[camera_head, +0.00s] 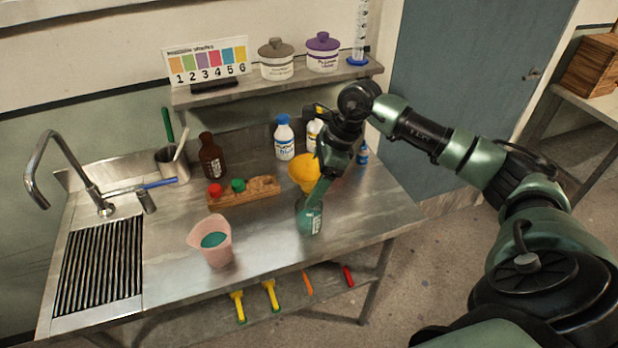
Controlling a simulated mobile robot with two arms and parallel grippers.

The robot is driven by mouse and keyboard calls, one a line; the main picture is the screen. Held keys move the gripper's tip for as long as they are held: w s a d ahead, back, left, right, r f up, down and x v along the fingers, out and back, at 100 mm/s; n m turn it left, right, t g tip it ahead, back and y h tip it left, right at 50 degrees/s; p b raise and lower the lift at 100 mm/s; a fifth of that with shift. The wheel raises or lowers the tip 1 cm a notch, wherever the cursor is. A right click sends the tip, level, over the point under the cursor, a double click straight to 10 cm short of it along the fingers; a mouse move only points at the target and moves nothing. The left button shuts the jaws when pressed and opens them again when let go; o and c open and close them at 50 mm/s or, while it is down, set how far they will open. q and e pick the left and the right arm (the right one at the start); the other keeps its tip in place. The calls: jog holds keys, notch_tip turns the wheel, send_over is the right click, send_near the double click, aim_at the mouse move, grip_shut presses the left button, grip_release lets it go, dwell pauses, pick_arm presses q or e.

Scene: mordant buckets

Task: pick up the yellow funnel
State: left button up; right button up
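The yellow funnel (301,172) is toward the right part of the steel bench, wide end up. It is just above and behind a green labelled bottle (309,219). Whether its spout sits in the bottle's neck is hidden. My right gripper (320,190) reaches down from above at the funnel's right side, and a green finger overlaps the funnel's lower part in the picture. I cannot tell whether the fingers are closed on it. My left gripper is not in view.
A pink beaker (212,241) with teal liquid stands at the front. A wooden block with coloured caps (243,194), a brown bottle (211,157) and a white blue-capped bottle (284,138) stand behind. A shelf (240,92) overhangs the back. The bench's right front is clear.

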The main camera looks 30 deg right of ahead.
jog(key=shift+c, duration=0.7)
jog(key=shift+w+r, duration=0.1)
jog(key=shift+r, duration=0.55)
notch_tip(320, 180, up, 19)
jog(key=b, duration=0.4)
jog(key=shift+f, duration=0.1)
notch_tip(320, 180, up, 5)
jog(key=p, duration=0.5)
